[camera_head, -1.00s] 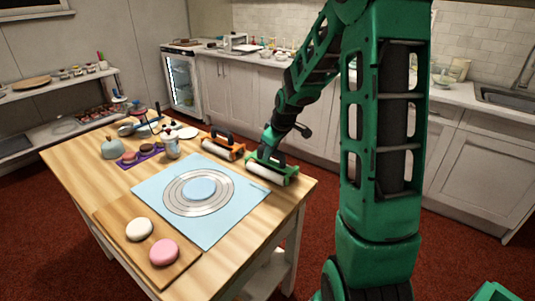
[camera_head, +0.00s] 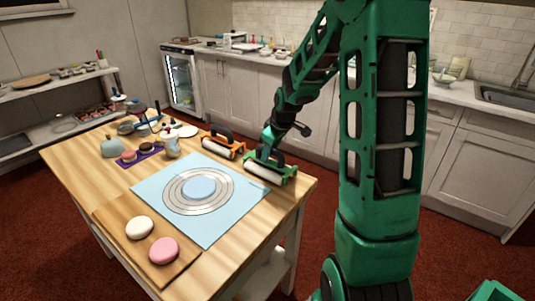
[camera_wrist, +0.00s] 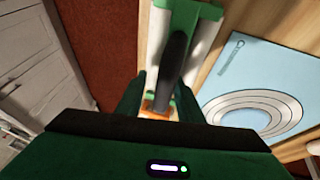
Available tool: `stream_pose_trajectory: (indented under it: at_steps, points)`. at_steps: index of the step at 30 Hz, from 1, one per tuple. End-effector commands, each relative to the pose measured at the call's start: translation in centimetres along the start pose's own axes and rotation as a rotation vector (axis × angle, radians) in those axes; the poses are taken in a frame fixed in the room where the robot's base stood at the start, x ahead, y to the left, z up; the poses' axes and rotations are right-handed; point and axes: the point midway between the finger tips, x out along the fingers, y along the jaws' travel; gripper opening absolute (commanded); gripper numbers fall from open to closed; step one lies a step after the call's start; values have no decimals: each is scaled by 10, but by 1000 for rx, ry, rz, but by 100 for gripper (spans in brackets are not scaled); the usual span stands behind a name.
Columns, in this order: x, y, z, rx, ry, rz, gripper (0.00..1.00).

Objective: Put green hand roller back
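The green hand roller (camera_head: 284,174), with a white roll and a dark handle, rests on the wooden table near its right back edge, beside the blue mat (camera_head: 225,221). In the wrist view, its dark handle (camera_wrist: 174,62) runs between my two fingers. My gripper (camera_head: 266,154) is down over the roller, and in the wrist view (camera_wrist: 160,94) its green fingers stand on either side of the handle. A pale gap shows between the left finger and the handle, so the fingers look open around it. The fingertips' lower ends are partly hidden.
An orange hand roller (camera_head: 234,153) stands just left of the green one. A wooden board (camera_head: 121,234) with white and pink rounds is at front left. Jars and a purple tray (camera_head: 126,164) crowd the far end.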

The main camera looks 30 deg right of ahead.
Motion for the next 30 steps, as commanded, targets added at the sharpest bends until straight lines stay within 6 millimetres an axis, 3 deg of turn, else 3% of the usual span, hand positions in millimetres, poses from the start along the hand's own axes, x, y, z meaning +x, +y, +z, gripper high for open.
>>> stream_pose_trajectory:
  at_steps: [15,24,27,30]
  points:
    - [-96,1,0,-1,9,7,38]
    - [-124,0,2,6,4,6,38]
    - [-134,-8,17,53,-24,6,38]
    - [-151,-25,51,166,-87,6,38]
